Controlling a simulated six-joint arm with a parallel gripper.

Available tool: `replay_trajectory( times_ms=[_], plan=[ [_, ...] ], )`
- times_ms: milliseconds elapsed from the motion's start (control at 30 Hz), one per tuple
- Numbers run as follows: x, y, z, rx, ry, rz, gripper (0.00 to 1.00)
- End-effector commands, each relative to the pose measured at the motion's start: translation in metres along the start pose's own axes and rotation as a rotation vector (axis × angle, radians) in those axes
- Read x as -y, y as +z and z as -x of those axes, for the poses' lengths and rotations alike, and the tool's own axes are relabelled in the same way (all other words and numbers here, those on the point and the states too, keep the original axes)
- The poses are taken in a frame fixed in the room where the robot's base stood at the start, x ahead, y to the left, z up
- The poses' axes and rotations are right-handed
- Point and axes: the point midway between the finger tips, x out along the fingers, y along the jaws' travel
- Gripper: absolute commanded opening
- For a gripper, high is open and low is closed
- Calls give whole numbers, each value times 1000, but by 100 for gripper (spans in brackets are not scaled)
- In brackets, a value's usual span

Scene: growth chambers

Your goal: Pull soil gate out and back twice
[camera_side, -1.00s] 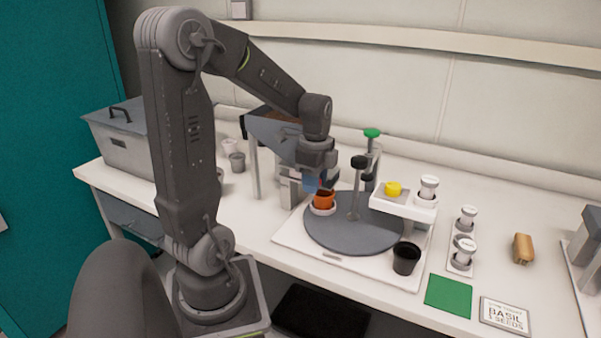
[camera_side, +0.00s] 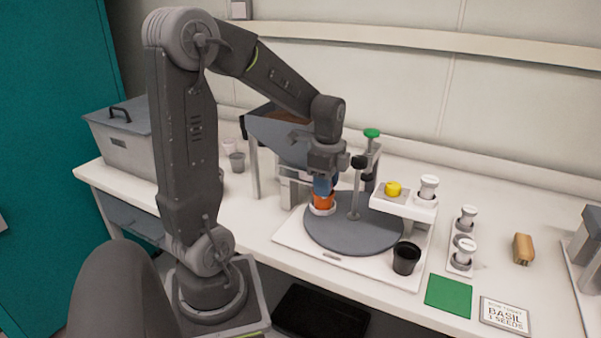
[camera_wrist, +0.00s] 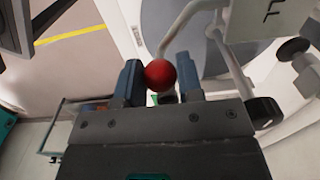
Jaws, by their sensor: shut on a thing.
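A round red knob (camera_wrist: 160,75) sits between the two blue fingers of my gripper (camera_wrist: 160,82) in the wrist view. My gripper is shut on it; I take it as the soil gate's handle. In the side view my gripper (camera_side: 324,187) points down in front of the grey soil hopper (camera_side: 262,128), which holds brown soil. The fingers hide the knob there, and the gate plate cannot be made out.
A black-topped post (camera_side: 355,190) stands close to the right of my gripper. A white stand (camera_side: 405,202) holds a yellow item and a white-capped vial. A black pot (camera_side: 406,258) stands at the turntable's front right edge. A green mat (camera_side: 448,295) lies further right.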

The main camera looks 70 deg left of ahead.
Motion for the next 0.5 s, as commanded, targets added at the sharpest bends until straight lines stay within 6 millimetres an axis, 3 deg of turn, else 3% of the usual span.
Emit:
replay_trajectory(
  times_ms=[500],
  plan=[
    [2,33,1,0,-6,4,21]
  ],
)
